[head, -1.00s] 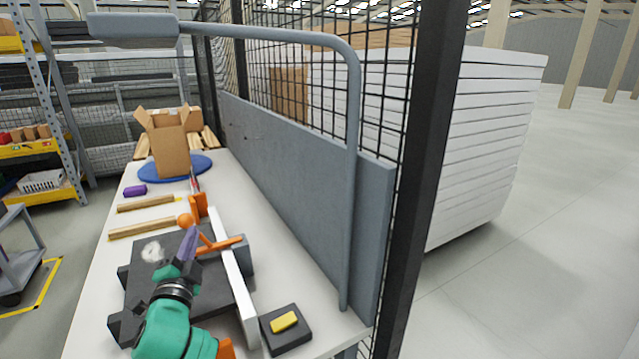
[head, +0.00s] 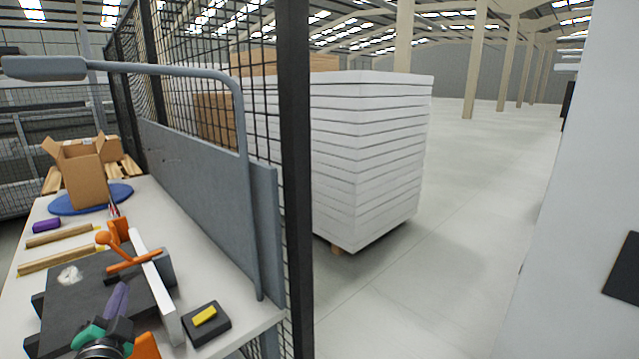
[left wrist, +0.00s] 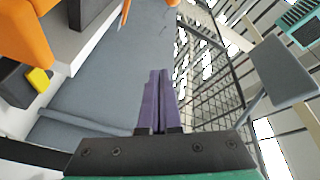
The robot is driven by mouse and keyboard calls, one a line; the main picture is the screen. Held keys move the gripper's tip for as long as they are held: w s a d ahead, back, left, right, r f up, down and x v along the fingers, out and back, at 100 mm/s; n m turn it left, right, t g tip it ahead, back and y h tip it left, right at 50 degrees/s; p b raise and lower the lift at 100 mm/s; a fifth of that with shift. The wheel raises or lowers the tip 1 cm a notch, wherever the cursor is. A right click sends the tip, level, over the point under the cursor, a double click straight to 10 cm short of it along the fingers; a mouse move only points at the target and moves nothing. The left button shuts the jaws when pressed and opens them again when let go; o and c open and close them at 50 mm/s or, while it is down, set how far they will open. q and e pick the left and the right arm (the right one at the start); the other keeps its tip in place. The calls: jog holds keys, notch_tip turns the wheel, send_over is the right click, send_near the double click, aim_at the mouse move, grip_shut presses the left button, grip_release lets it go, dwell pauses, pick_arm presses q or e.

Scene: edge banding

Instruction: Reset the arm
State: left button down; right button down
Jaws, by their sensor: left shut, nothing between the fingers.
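My left gripper (head: 115,305) shows at the bottom left of the head view, over the near part of the black fixture (head: 85,290) on the workbench. Its two purple fingers are together with nothing between them. In the left wrist view the same fingers (left wrist: 155,98) lie side by side and point toward the grey back panel (left wrist: 110,75) and the mesh fence. My right gripper is not in either view.
The fixture carries a white board (head: 160,285) and an orange clamp (head: 130,258). A yellow block on a black pad (head: 207,325) lies near the bench's right end. A lamp arm (head: 243,170) and fence post (head: 295,170) rise at the right. Open floor (head: 440,250) lies beyond.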

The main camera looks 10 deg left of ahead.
pick_arm(q)
jog(key=s+d+f+n+g+h, duration=0.3)
jog(key=d+f+g+h, duration=0.5)
jog(key=d+f, duration=0.9)
jog(key=s+d+f+g+h, duration=0.3)
jog(key=s+d+f+g, duration=0.1)
jog(key=s+d+f, duration=0.4)
jog(key=s+a+f+g, duration=0.1)
jog(key=s+f, duration=0.1)
jog(key=f, duration=1)
jog(key=s+f+g, duration=0.1)
jog(key=s+f, duration=0.1)
jog(key=f, duration=1.1)
jog(key=s+a+f, duration=0.3)
jog(key=s+f, duration=0.8)
jog(key=s, duration=0.4)
jog(key=shift+f+m+g, duration=0.25)
jog(key=shift+m+g, duration=0.05)
